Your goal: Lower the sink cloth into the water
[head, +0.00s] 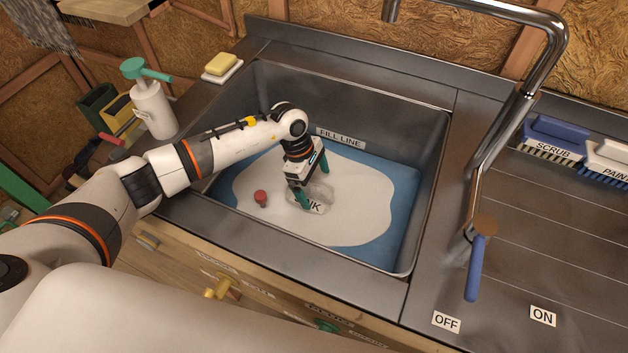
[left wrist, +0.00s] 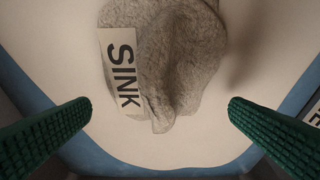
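The sink cloth (head: 322,192) is a crumpled grey rag with a white "SINK" label. It is in the sink basin (head: 425,165), over a white patch (head: 350,215) surrounded by blue (head: 400,240). I cannot tell how deep it sits or whether the white is foam. My left gripper (head: 313,182) is inside the basin just above the cloth, pointing down. In the left wrist view its green fingers (left wrist: 160,112) are wide apart and empty. The cloth (left wrist: 190,55) lies beyond the fingertips, touching neither. My right gripper is out of view.
A red plug-like piece (head: 261,197) is left of the cloth. A "FILL LINE" label (head: 340,138) marks the back wall. The faucet (head: 545,60) and its blue lever (head: 476,268) stand right. A soap dispenser (head: 153,108) and soap (head: 221,64) stand left. Brushes (head: 555,138) lie far right.

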